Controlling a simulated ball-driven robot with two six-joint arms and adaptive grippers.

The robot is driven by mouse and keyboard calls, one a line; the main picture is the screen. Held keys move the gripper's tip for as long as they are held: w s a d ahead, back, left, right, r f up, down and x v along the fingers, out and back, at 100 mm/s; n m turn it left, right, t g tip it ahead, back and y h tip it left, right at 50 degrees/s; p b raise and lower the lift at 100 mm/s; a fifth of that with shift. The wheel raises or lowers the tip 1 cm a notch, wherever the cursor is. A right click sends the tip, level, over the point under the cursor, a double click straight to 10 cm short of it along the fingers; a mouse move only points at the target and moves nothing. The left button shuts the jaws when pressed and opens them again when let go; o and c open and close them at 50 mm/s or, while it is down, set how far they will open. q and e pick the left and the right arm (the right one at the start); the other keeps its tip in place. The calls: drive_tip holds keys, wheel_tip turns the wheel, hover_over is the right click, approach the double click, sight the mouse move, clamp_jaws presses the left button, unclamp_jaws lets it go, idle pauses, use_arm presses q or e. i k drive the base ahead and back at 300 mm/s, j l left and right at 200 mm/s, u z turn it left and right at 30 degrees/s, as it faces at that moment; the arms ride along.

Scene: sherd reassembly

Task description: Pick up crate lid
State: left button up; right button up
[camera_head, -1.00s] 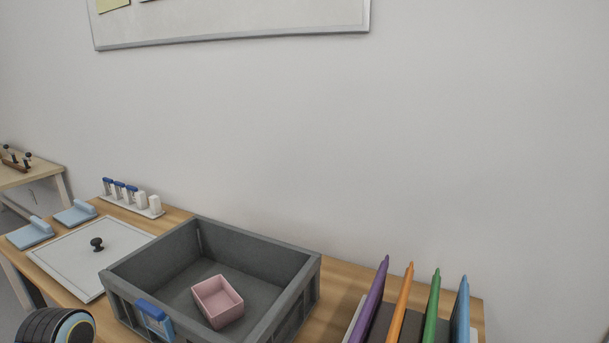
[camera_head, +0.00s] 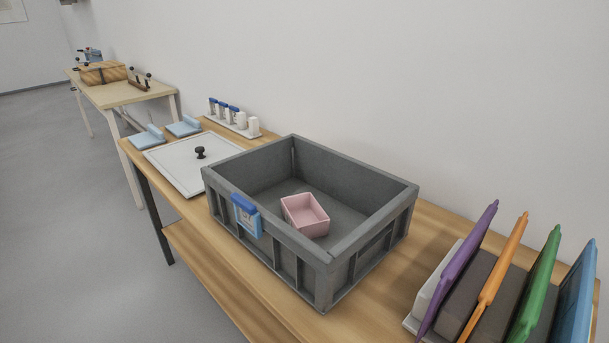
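The crate lid (camera_head: 182,166) is a flat, light grey square panel with a black knob (camera_head: 200,153) in its middle. It lies flat on the wooden table, to the left of the grey crate (camera_head: 287,255). The crate is open on top, and a small pink box (camera_head: 306,215) sits on its floor. A blue and white tag hangs on the crate's near left wall. Neither of my grippers shows in the head view.
A white rack of blue-capped vials (camera_head: 233,121) stands by the wall. Purple, orange, green and blue boards (camera_head: 480,285) stand upright at right. Another table (camera_head: 125,92) stands further left.

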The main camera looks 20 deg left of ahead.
sight(181, 161)
drive_tip(key=u, duration=1.4)
